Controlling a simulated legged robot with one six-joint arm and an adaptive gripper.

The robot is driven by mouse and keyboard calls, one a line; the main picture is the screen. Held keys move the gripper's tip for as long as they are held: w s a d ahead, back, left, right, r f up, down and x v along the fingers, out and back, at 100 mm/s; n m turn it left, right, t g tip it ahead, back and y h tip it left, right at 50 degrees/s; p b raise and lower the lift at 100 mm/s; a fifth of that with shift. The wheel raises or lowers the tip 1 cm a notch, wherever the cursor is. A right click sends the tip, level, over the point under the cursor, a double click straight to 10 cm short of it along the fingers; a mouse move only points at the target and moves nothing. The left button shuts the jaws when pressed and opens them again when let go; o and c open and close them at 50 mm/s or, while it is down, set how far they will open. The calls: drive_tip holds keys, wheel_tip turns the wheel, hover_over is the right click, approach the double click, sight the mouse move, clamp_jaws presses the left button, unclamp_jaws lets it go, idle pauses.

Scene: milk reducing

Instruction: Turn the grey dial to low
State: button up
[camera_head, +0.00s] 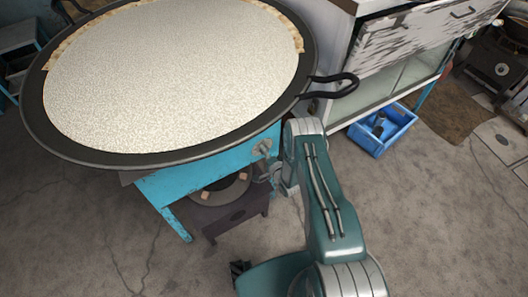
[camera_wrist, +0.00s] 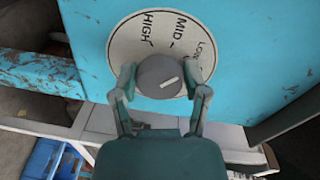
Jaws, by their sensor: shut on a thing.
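In the wrist view a round grey dial (camera_wrist: 158,70) with a short white mark sits on a pale round plate (camera_wrist: 124,46) on a turquoise panel. The plate reads HIGH, MID and, at the right, LOW. The white mark is on the dial's lower right part and slants up to the right, toward the side where LOW is printed. My gripper (camera_wrist: 162,82) has one finger on each side of the dial and is shut on it. In the head view my gripper (camera_head: 263,168) is at the side of the turquoise stand (camera_head: 215,157); I cannot make out the dial's mark there.
A wide black pan (camera_head: 118,160) of white liquid rests on the stand, its black handle (camera_head: 335,87) jutting out above my arm. A burner (camera_head: 222,190) is below. A blue crate (camera_head: 372,140) and a white cabinet (camera_head: 350,119) stand to the right. The lower right floor is open.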

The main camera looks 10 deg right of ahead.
drive_tip(key=shift+d+f+m, duration=0.1)
drive_tip(key=shift+d+m, duration=0.1)
drive_tip(key=shift+m, duration=0.9)
drive_tip(key=shift+s+f, duration=0.1)
drive_tip(key=o, duration=1.1)
drive_tip(key=shift+o, duration=0.2)
drive_tip(key=f+v, duration=0.1)
drive_tip(key=v, duration=1)
drive_tip(key=shift+s+d+r, duration=0.15)
drive_tip(key=shift+s+r, duration=0.25)
drive_tip(key=shift+r, duration=0.15)
